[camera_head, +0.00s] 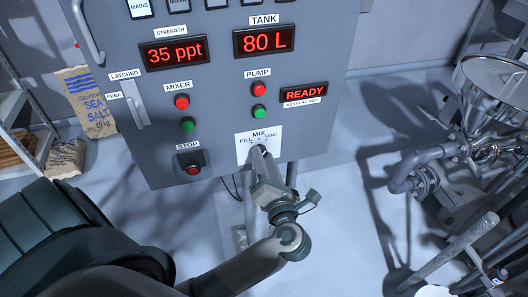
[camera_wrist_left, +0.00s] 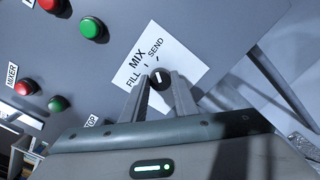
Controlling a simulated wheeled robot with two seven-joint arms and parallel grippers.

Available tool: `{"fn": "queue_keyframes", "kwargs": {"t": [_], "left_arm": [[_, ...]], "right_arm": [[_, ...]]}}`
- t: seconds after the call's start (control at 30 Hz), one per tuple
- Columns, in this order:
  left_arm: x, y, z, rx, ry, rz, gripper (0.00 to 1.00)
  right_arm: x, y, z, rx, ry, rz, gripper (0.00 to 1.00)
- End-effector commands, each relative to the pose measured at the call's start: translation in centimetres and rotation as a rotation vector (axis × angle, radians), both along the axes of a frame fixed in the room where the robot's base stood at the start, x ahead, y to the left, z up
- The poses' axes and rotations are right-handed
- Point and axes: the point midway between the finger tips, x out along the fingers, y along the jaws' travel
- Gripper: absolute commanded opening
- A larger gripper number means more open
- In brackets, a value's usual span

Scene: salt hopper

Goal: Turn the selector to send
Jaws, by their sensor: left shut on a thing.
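The selector knob (camera_wrist_left: 160,79) is a small dark knob with a white mark, set on a white label plate (camera_head: 262,145) marked FILL, MIX and SEND on the grey control panel. My left gripper (camera_head: 259,158) reaches up to the selector from below. In the left wrist view its two fingers (camera_wrist_left: 159,90) are on either side of the knob, shut on it. The white mark leans toward the upper side of the picture, near the MIX and SEND side; its exact position I cannot tell. In the head view the fingers hide most of the knob. My right gripper is not in view.
The panel carries a red STOP button (camera_head: 193,170), mixer buttons (camera_head: 182,102), pump buttons (camera_head: 258,87) and a READY display (camera_head: 305,93). A sea salt bag (camera_head: 87,100) stands at left. Metal pipework (camera_head: 425,157) stands at right, with clear floor between.

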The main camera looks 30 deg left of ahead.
Motion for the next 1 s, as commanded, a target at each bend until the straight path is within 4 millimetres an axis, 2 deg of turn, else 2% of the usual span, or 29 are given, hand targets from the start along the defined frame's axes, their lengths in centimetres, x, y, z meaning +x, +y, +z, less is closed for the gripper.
{"fn": "queue_keyframes", "kwargs": {"t": [0.03, 0.3, 0.8, 0.83, 0.9, 1.0], "left_arm": [[0.0, 0.0, 0.4, 0.02, 0.024, 0.001, 0.04], [0.0, -0.1, 0.2, 0.102, 0.118, -0.001, 0.04], [0.1, -0.1, 0.1, 0.122, 0.14, -0.001, 0.04], [0.1, -0.1, 0.1, 0.122, 0.14, -0.001, 0.29], [0.1, -0.1, 0.1, 0.121, 0.14, -0.001, 0.45], [0.1, 0.0, 0.0, 0.121, 0.14, -0.001, 0.45]], "right_arm": [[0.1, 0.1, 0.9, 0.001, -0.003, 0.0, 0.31], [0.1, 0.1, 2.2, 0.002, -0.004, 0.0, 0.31], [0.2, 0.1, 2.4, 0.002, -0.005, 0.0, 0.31], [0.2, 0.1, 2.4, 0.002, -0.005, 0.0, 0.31], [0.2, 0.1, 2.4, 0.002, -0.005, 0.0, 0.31], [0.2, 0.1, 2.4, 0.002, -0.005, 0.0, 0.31]]}}
